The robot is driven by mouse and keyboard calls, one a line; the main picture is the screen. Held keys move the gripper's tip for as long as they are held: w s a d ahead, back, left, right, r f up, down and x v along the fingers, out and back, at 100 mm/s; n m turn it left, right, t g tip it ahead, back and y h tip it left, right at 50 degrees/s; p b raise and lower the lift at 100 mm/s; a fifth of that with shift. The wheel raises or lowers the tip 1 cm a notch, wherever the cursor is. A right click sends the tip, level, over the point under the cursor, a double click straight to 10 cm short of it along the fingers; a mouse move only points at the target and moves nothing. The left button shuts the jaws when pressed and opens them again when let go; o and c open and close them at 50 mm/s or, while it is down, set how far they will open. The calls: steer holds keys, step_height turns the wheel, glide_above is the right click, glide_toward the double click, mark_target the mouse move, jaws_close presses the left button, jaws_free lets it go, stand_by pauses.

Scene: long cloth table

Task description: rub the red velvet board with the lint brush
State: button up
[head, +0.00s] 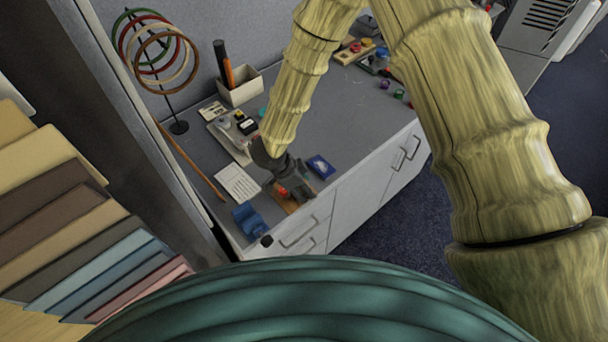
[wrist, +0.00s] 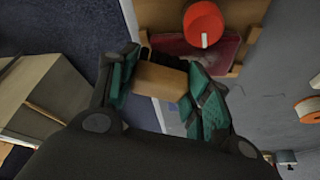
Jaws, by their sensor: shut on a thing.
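In the wrist view my gripper (wrist: 165,84) is shut on a pale wooden block, which I take to be the lint brush (wrist: 160,81). Its far side is hidden. The red velvet board (wrist: 225,52), a dark red panel in a wooden frame, lies just beyond the block. I cannot tell whether the brush touches it. A bright red round piece with a white mark (wrist: 203,22) covers part of the board. In the head view my gripper (head: 288,184) is low over the table's front edge, and the board (head: 291,206) shows partly under it.
A blue flat box (head: 320,166) lies right of my gripper. A blue shaped block (head: 249,220) and a small dark cylinder (head: 266,241) are at the near corner. A white card (head: 238,184) lies left. A ring stand (head: 179,127) and a pen holder (head: 240,88) stand behind.

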step_height(320, 180, up, 4)
steer(key=p, duration=0.3)
steer(key=shift+w, duration=0.1)
steer(key=shift+r+p, duration=1.45)
steer(key=shift+r, duration=0.5)
